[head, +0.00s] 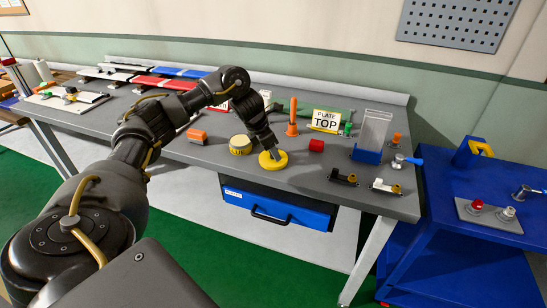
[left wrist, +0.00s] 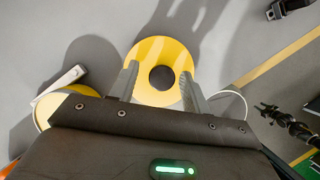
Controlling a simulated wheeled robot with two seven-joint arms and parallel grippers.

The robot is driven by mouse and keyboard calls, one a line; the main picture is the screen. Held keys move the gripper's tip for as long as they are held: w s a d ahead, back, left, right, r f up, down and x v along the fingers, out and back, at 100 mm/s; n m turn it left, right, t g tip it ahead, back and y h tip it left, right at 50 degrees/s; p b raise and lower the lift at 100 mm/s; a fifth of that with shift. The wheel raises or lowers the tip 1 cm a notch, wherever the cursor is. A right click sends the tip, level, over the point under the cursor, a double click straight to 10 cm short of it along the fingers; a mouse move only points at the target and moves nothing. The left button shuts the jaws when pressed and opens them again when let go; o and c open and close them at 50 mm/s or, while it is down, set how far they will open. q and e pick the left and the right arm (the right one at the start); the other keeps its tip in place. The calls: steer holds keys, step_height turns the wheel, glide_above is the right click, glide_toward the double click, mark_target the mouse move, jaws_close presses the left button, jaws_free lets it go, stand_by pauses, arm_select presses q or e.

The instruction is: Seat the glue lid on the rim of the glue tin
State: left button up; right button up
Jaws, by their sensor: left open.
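The glue lid (head: 273,165) is a yellow disc with a dark round knob; it appears to lie flat on the grey bench near its front edge. In the left wrist view the lid (left wrist: 158,48) is at the upper middle. My left gripper (head: 272,152) is low over the lid, pointing down. Its open fingers (left wrist: 160,70) show on either side of the knob; I cannot tell whether they touch the lid. The glue tin (head: 240,146), yellow with a tan top, stands just left of the lid. The tin (left wrist: 42,112) is partly hidden by my gripper body in the wrist view. My right gripper is not in view.
An orange object (head: 197,135) lies left of the tin. Small clamps (head: 343,177) sit along the right front. A blue drawer (head: 275,207) hangs below.

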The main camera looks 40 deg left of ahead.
arm_select(q)
steer(key=shift+s, duration=0.1)
steer(key=shift+c, duration=0.5)
jaws_close()
steer(key=shift+r, duration=0.15)
